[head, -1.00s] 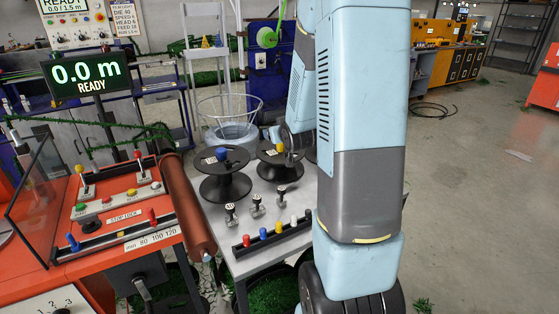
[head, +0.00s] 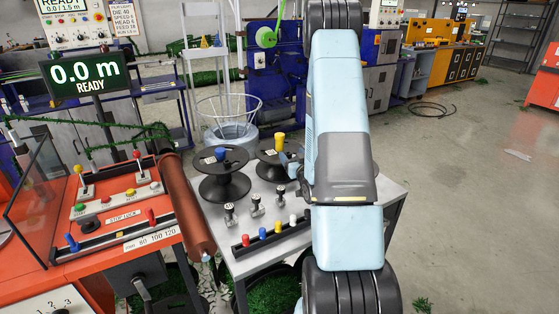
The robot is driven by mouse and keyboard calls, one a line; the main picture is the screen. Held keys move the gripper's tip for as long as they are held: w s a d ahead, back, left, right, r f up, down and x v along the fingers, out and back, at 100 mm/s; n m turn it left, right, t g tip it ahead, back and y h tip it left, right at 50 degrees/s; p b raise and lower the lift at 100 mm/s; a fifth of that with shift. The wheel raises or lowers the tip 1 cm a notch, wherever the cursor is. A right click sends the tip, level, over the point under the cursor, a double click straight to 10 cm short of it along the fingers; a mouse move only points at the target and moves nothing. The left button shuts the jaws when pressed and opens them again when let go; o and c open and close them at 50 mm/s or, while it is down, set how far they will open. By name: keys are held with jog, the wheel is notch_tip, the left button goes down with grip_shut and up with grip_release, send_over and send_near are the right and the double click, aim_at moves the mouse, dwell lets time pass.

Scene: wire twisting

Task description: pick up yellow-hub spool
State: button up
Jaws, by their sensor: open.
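The yellow-hub spool (head: 268,162) stands on the grey table at its back, to the right of the blue-hub spool (head: 219,172). Its yellow hub (head: 280,141) sticks up above the black upper flange. My gripper (head: 291,164) is just right of the hub, over or beside the right part of the flange, open. My arm hides the spool's right edge and most of the gripper. I cannot tell whether the fingers touch the spool.
Three small dark stands (head: 254,204) are on the grey table (head: 222,238) in front of the spools. A black rack with coloured knobs (head: 270,234) lies at the front. A wire basket (head: 229,118) stands behind. An orange bench (head: 110,265) is at the left.

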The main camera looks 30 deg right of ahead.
aim_at(281, 141)
jog(key=w, duration=0.4)
jog(key=w+d, duration=0.1)
jog(key=w, duration=0.7)
jog(key=shift+w+d, duration=0.25)
jog(key=shift+d, duration=0.05)
jog(key=shift+c, duration=0.3)
grip_shut()
